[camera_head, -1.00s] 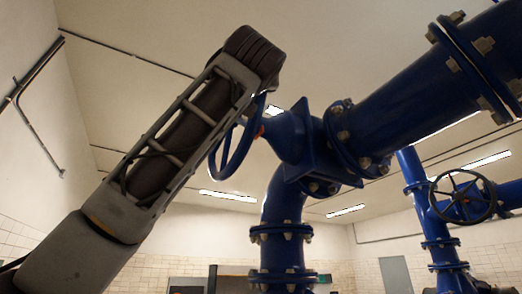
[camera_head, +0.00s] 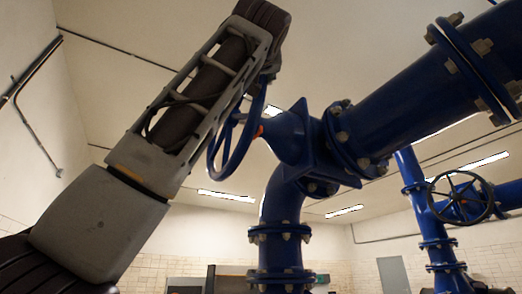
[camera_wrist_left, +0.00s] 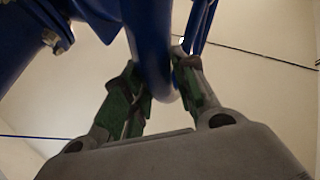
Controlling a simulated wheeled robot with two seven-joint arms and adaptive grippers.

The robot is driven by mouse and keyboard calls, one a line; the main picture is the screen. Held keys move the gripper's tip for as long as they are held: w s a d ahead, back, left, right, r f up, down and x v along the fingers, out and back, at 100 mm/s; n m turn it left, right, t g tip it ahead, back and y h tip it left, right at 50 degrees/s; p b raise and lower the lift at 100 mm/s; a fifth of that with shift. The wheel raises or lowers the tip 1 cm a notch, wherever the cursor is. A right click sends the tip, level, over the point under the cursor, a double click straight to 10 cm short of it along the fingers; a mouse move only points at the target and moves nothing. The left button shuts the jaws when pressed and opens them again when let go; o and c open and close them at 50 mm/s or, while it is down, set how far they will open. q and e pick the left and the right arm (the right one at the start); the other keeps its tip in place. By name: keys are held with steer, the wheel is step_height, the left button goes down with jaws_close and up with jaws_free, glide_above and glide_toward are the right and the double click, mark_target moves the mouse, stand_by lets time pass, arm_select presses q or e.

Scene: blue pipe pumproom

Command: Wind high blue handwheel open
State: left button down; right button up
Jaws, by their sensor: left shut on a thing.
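The high blue handwheel (camera_head: 238,148) is seen nearly edge-on in the head view, at the left end of the valve on the big blue pipe. A small orange mark shows at its hub. My left arm reaches up from the lower left, and my left gripper (camera_head: 268,78) is at the upper part of the wheel, mostly hidden behind the wrist. In the left wrist view the blue rim (camera_wrist_left: 150,45) passes between the two green-padded fingers of my left gripper (camera_wrist_left: 163,85), which are shut on it. My right gripper is in neither view.
A thick blue flanged pipe (camera_head: 425,105) runs to the upper right, and a vertical pipe (camera_head: 282,235) drops below the valve. A second, dark handwheel (camera_head: 460,197) is farther back at right.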

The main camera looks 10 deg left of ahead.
arm_select(q)
steer(key=shift+w+f, duration=0.15)
steer(key=c, duration=1.1)
jaws_free()
steer(key=shift+s, duration=0.3)
steer(key=shift+v, duration=5.8)
steer(key=shift+f, duration=0.1)
steer(key=shift+c, duration=0.3)
